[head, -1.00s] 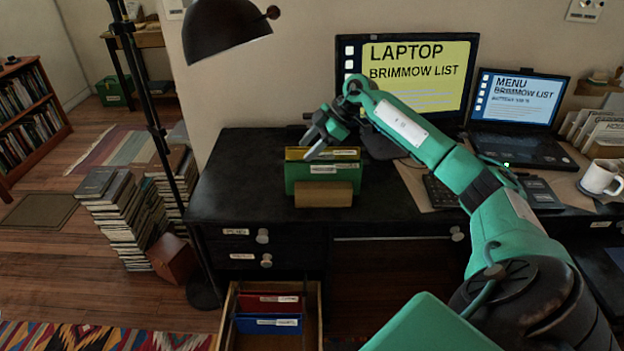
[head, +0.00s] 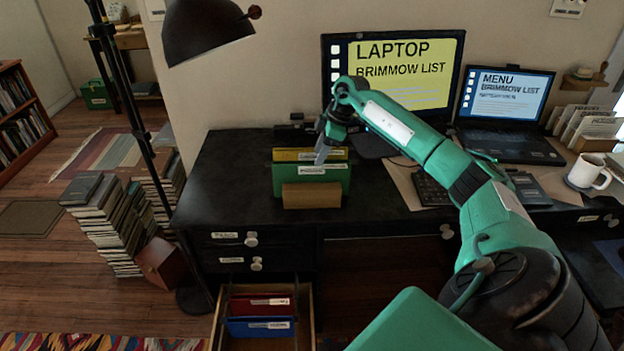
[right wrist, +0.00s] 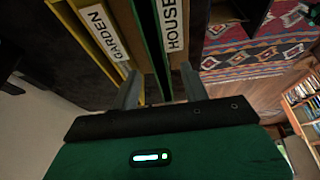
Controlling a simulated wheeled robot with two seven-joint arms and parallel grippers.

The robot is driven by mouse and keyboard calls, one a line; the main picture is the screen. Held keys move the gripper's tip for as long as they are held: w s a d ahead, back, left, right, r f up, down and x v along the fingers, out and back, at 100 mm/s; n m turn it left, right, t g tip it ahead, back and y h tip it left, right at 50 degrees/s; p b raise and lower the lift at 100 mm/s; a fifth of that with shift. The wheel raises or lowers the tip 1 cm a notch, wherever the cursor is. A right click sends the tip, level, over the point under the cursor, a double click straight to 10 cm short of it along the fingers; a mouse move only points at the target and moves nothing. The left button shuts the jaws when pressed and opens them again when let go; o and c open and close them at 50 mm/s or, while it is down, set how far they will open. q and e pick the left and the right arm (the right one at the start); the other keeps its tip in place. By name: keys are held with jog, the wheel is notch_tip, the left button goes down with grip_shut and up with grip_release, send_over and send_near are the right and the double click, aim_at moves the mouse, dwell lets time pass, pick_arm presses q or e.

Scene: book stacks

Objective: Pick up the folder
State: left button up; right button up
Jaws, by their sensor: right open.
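A green folder (head: 285,180) stands upright in front of a yellow folder (head: 289,155), in a tan holder (head: 311,195) on the black desk. In the right wrist view the green folder's label reads HOUSE (right wrist: 173,24), and the yellow folder's label reads GARDEN (right wrist: 102,32). My right gripper (head: 324,152) is above the folders, fingers pointing down. In the right wrist view its open fingers (right wrist: 161,88) lie on either side of the green folder's top edge; I cannot tell whether they touch it. My left gripper is not in view.
A red folder (head: 250,304) and a blue folder (head: 255,326) stand in the open drawer (head: 308,325) below. A monitor (head: 440,95), a laptop (head: 505,149) and a mug (head: 590,172) stand to the right. A black lamp (head: 207,38) hangs at upper left.

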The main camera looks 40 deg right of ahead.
aim_at(312, 163)
jog(key=x, duration=0.5)
jog(key=shift+w+a+r+p, duration=0.1)
jog(key=shift+w+a+p, duration=0.1)
jog(key=shift+w+p, duration=0.1)
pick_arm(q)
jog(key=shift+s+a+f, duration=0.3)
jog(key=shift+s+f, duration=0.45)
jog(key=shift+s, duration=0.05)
pick_arm(e)
grip_shut()
